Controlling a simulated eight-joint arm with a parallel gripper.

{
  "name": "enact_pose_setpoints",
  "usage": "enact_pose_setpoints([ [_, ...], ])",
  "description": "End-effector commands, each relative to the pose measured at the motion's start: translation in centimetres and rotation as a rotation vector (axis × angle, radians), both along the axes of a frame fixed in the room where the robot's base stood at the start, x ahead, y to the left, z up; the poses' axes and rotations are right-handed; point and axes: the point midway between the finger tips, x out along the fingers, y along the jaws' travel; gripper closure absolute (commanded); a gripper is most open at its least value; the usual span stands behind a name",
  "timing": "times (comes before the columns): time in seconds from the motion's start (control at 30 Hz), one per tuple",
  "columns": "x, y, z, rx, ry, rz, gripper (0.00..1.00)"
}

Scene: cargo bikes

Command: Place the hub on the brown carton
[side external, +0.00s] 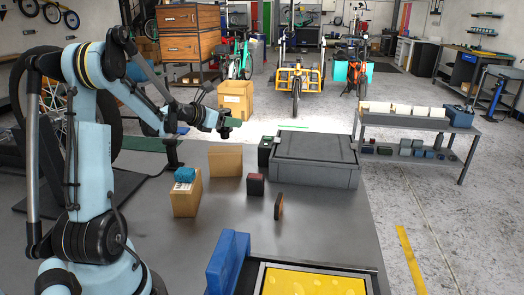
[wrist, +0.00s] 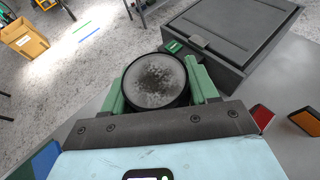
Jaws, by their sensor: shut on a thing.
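My gripper (wrist: 155,85) is shut on a round, dark-rimmed thing with a mottled grey face, which looks like the hub (wrist: 154,80). Its green fingers press on both sides of it. In the side view my gripper (side external: 226,126) is raised over the table, and the hub cannot be made out clearly there. A brown carton (side external: 226,161) stands on the table below and near the gripper, apart from it. A second brown carton (side external: 187,198) stands closer to the camera, with a blue item (side external: 185,174) on top. Neither table carton is clearly visible in the wrist view.
A large grey lidded case (side external: 314,160) stands right of the cartons. A black-green box (side external: 265,151), a dark red block (side external: 255,185) and a brown upright piece (side external: 279,206) stand near it. A blue bin (side external: 228,262) and yellow tray (side external: 312,282) are in front. Another carton (side external: 236,98) is behind the table.

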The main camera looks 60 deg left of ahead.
Motion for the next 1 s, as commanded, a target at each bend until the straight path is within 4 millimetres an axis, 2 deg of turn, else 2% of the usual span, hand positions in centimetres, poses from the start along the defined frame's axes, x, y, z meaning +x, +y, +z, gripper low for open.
enact_pose_setpoints([
  [0.13,0.0,0.4,-0.7,0.0,-0.001,-0.001,0.81],
  [0.4,0.0,0.3,-3.9,0.0,-0.001,-0.001,0.81],
  [0.83,0.0,0.3,-4.5,0.0,-0.001,-0.001,0.81],
  [0.87,0.0,0.3,-4.5,0.001,0.0,-0.001,0.4],
  [1.0,0.0,0.3,-4.5,0.001,0.0,-0.001,0.19],
])
